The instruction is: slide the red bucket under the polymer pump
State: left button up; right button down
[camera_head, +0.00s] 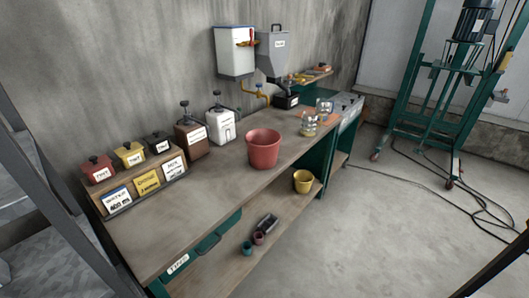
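The red bucket (263,150) stands upright and looks empty on the wooden workbench top, close to its front edge. Two pump dispensers stand behind it to the left, against the wall side: a brown one (192,140) and a white one (222,127), each with a dark pump head. Their labels are too small to read, so I cannot tell which is the polymer pump. The bucket is apart from both. Neither of my grippers is in view.
Small labelled red, yellow and black containers (130,154) stand on the bench's left. Glass jars (309,125) stand right of the bucket. A white wall tank (234,52) and grey hopper (273,53) hang behind. The lower shelf holds a yellow bucket (303,182). The front-left benchtop is clear.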

aim_at(263, 149)
jog(key=i+l, duration=0.15)
jog(key=l, duration=0.15)
jog(key=i+l, duration=0.15)
jog(key=l, duration=0.2)
jog(key=i+l, duration=0.15)
jog(key=l, duration=0.15)
jog(key=i+l, duration=0.15)
jog(key=l, duration=0.2)
jog(key=k+z, duration=0.05)
